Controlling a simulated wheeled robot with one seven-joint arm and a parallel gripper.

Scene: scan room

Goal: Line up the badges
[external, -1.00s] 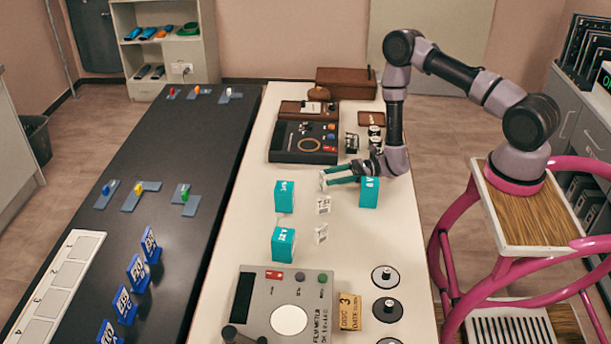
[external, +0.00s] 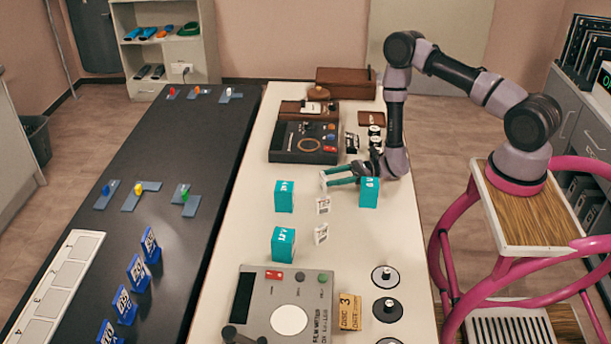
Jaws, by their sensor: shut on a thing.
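Two small white badges with dark markings stand on the pale table, one at the middle (external: 323,205) and one nearer the front (external: 321,234). My gripper (external: 328,179) reaches left from the arm, behind the white badges and low over the table. Its teal fingers are shut on a small pale thing at their tips, which looks like another white badge, mostly hidden. Several blue badges (external: 138,273) stand in a slanting row on the black table at left. A white strip with numbered spaces (external: 62,275) lies at that table's left edge.
Teal blocks stand left of the white badges (external: 284,196), (external: 283,244), and another (external: 369,193) is just in front of my arm's wrist. A grey meter (external: 285,305) and black discs (external: 387,309) are in front; a dark console (external: 303,142) is behind.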

